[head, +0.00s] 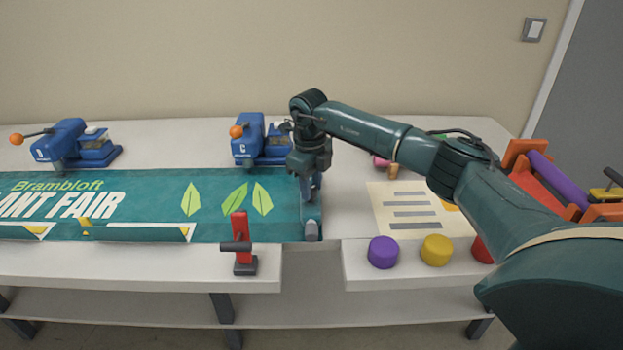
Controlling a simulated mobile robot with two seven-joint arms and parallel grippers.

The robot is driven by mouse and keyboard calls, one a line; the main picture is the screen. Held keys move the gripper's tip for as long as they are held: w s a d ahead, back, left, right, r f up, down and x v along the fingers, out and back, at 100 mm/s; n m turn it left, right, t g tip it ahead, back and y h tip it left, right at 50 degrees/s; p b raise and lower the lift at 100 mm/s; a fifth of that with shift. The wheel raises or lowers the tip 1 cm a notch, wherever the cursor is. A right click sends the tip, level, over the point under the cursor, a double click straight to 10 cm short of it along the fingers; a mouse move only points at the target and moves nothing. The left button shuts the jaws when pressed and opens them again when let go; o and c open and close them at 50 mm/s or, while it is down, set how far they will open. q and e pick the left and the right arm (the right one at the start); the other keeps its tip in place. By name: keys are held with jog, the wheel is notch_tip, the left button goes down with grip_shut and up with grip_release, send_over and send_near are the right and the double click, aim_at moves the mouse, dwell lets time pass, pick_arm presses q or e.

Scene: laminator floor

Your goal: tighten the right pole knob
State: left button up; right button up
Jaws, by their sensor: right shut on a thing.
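The teal banner (150,180) lies flat on the table, printed with leaves and the words "Brambloft" and "ANT FAIR". A pole with a rounded grey end (311,230) lies along the banner's right edge. My right gripper (311,192) points down over this pole and is shut on what appears to be the right pole knob. The fingers and wrist hide most of the knob, so how tight it sits cannot be told. My left gripper is not in view.
Two blue presses (262,140) (75,143) with orange ball handles stand behind the banner. A red toggle clamp (241,245) stands at the front edge. Purple (383,252), yellow (436,250) and red (482,250) round pieces sit right of a table notch, before a printed sheet (410,212).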

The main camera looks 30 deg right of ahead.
jog(key=m+p, duration=0.1)
jog(key=m, duration=0.2)
jog(key=shift+r+m, duration=0.15)
jog(key=shift+m, duration=0.25)
jog(key=shift+m+p, duration=0.7)
jog(key=shift+m, duration=0.5)
jog(key=shift+m+p, duration=0.3)
jog(key=shift+m, duration=0.6)
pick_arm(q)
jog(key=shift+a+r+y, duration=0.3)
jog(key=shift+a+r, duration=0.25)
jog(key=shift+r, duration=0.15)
pick_arm(e)
jog(key=shift+w+m, duration=0.1)
jog(key=shift+m, duration=0.2)
jog(key=o, duration=1)
jog(key=shift+c, duration=0.2)
